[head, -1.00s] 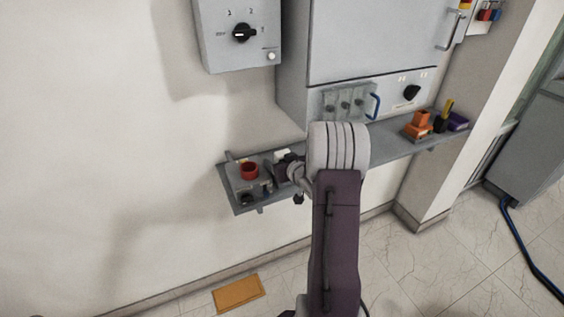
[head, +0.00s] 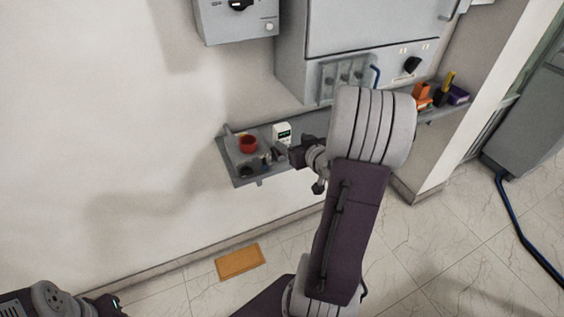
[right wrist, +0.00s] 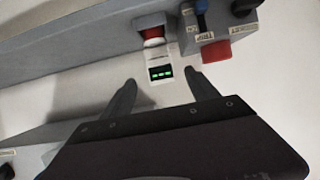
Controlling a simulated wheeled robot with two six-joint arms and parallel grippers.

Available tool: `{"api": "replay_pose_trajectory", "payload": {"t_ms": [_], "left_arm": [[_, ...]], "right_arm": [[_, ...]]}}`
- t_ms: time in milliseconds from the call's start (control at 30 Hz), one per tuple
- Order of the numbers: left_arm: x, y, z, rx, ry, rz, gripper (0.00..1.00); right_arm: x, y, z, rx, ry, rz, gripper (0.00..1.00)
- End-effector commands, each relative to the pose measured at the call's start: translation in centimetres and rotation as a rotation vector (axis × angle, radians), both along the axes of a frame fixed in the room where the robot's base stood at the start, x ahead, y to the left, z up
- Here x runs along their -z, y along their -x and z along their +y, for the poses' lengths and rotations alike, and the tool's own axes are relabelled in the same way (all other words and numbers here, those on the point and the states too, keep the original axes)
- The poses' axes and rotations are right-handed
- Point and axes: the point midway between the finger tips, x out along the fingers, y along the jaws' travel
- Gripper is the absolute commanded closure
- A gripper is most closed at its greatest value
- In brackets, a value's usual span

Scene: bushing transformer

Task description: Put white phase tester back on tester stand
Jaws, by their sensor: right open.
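The white phase tester (head: 282,133) stands on the grey wall shelf, near its left end. In the right wrist view the white tester (right wrist: 160,72) shows a dark display with green marks and lies between and beyond my fingertips. My right gripper (right wrist: 160,84) is open and empty, with one finger to each side of the tester; contact is not visible. In the head view my right gripper (head: 283,153) is small and dark, just below and in front of the tester. I cannot make out a separate tester stand.
The grey shelf (head: 262,172) carries a red round part (head: 248,144) left of the tester, and orange and purple items (head: 458,96) at its right end. A grey cabinet (head: 362,45) stands above.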

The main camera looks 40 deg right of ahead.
Motion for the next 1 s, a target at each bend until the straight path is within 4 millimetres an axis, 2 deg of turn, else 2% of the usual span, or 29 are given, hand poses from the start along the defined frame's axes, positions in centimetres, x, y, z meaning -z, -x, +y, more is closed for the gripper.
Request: {"api": "replay_pose_trajectory", "payload": {"t_ms": [67,167,267,367,400,500,600,700,900,1000], "left_arm": [[0.0,0.0,0.0,0.0,0.0,0.0,0.64],[0.0,0.0,0.0,0.0,0.0,0.0,0.64],[0.0,0.0,0.0,0.0,0.0,0.0,0.64],[0.0,0.0,0.0,0.0,0.0,0.0,0.64],[0.0,0.0,0.0,0.0,0.0,0.0,0.64],[0.0,0.0,0.0,0.0,0.0,0.0,0.64],[0.0,0.0,0.0,0.0,0.0,0.0,0.64],[0.0,0.0,0.0,0.0,0.0,0.0,0.64],[-0.1,0.0,0.0,0.0,0.0,0.0,0.64],[-1.7,0.0,0.0,0.0,0.0,0.0,0.64]], "right_arm": [[0.3,-0.2,0.3,0.0,0.002,0.018,0.31],[2.2,-0.8,2.3,0.002,0.004,0.138,0.31],[5.5,-0.3,6.6,-0.005,-0.009,0.358,0.31],[8.5,2.5,12.4,-0.042,-0.047,0.603,0.31],[9.4,4.2,15.0,-0.07,-0.068,0.703,0.31],[10.6,8.7,20.5,-0.143,-0.115,0.912,0.31],[10.9,11.7,23.4,-0.192,-0.145,1.03,0.31],[10.9,12.7,24.2,-0.207,-0.156,1.069,0.31],[10.9,12.7,24.2,-0.204,-0.157,1.069,0.31],[9.2,12.7,24.1,-0.204,-0.157,1.069,0.31]]}}
